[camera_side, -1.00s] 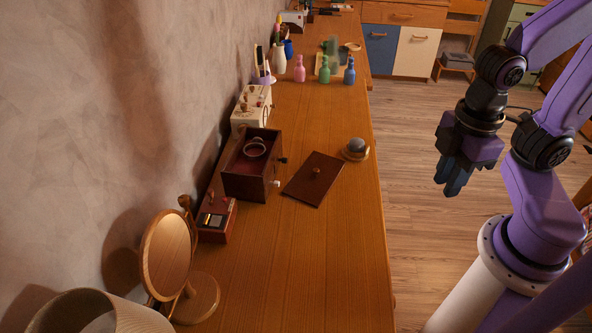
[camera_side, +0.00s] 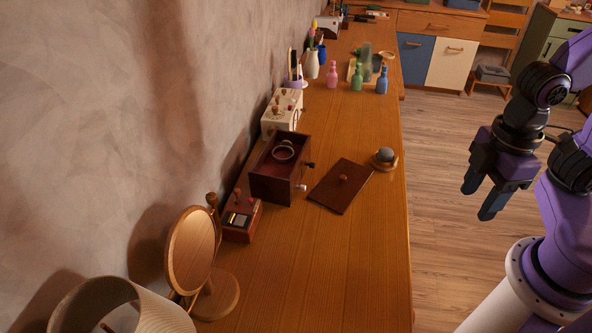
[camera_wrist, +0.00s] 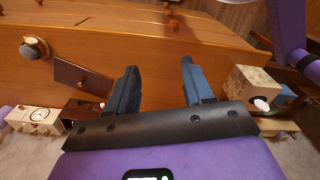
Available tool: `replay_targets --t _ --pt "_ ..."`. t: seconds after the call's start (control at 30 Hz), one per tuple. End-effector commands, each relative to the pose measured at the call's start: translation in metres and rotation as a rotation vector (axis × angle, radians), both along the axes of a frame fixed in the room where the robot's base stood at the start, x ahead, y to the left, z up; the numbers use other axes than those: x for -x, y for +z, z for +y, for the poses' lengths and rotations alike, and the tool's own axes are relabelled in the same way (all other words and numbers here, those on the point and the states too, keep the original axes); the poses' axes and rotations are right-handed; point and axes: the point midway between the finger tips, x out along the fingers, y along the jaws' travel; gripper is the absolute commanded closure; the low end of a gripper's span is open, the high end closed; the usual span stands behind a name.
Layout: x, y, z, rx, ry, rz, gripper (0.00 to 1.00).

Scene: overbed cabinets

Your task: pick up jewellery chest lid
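The jewellery chest lid (camera_side: 341,187) is a flat dark-brown panel with a small round knob on top. It lies flat on the wooden table to the right of the open jewellery chest (camera_side: 272,187), which holds a ring-shaped item (camera_side: 283,150). In the wrist view the lid (camera_wrist: 80,77) shows at the left, outside the fingers. My gripper (camera_side: 477,201) hangs to the right of the table, past its edge and well away from the lid. In the wrist view my gripper (camera_wrist: 158,80) has its two blue fingers spread apart with nothing between them.
A grey ball on a round wooden stand (camera_side: 384,160) sits just beyond the lid. A round mirror (camera_side: 192,250) and a small red box (camera_side: 241,217) stand nearer the camera. Colored bottles (camera_side: 357,78) stand at the back. The table's front right is clear.

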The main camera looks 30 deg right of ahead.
Motion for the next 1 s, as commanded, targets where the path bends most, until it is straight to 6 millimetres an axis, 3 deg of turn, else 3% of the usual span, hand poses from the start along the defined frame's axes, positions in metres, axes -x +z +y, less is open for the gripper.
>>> replay_targets --t 0.23,0.37,0.47,1.0 --pt "-0.001 0.0 0.0 0.0 -0.004 0.0 0.49" --pt "-0.011 0.0 0.005 0.006 -0.07 -0.006 0.49" --pt "-0.031 0.0 0.013 0.017 -0.195 -0.019 0.49" --pt "-0.178 -0.014 0.054 0.059 -1.141 -0.133 0.49"
